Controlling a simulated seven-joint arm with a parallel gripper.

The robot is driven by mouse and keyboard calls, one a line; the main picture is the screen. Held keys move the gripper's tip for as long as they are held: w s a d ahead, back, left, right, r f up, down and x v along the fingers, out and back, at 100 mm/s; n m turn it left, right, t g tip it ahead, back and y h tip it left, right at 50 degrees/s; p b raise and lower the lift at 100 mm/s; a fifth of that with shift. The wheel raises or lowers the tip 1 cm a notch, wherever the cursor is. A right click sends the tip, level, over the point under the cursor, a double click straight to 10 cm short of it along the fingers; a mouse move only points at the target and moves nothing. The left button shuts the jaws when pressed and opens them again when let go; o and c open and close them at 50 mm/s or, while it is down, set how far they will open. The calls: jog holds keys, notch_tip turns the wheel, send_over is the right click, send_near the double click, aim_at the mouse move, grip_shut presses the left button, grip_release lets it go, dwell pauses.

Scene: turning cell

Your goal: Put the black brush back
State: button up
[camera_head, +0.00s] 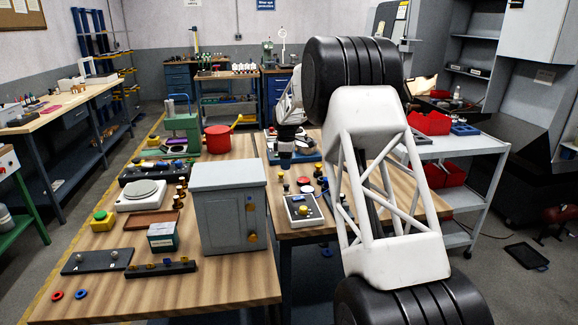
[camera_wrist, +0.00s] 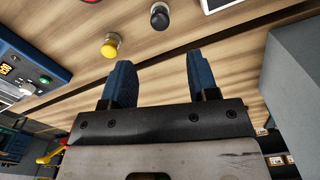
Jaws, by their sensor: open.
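I cannot make out a black brush for certain in either view. A black round-topped piece (camera_wrist: 159,16) stands on the wooden table in the wrist view, ahead of the fingers; I cannot tell whether it is the brush. My gripper (camera_wrist: 158,75) shows two blue fingers, spread apart with nothing between them, above the wooden table top. In the head view my gripper (camera_head: 286,152) hangs at the end of the white arm, over the gap region between the two wooden tables, and its fingers are hard to see.
A yellow knob (camera_wrist: 110,48) stands left of the black piece. A grey cabinet box (camera_head: 228,212) stands on the left table, close to my gripper. A red round container (camera_head: 217,139) is behind it. A white cart with red bins (camera_head: 430,123) stands right.

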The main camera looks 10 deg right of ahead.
jog(key=s+r+m, duration=0.2)
jog(key=s+r, duration=0.4)
jog(key=s, duration=0.5)
jog(key=s+r+m+t, duration=0.1)
jog(key=s+r+m, duration=0.3)
jog(key=s, duration=0.7)
jog(key=s+r+m, duration=0.1)
jog(key=s+r, duration=0.6)
jog(key=s, duration=0.4)
jog(key=s+f+m, duration=0.3)
jog(key=s+m, duration=0.1)
jog(key=s, duration=1.5)
jog(key=s+f+m+t, duration=0.1)
jog(key=s+f+m, duration=0.2)
jog(key=s, duration=1.6)
jog(key=shift+a+m+t, duration=0.3)
jog(key=shift+a+m, duration=0.05)
jog(key=shift+m, duration=0.15)
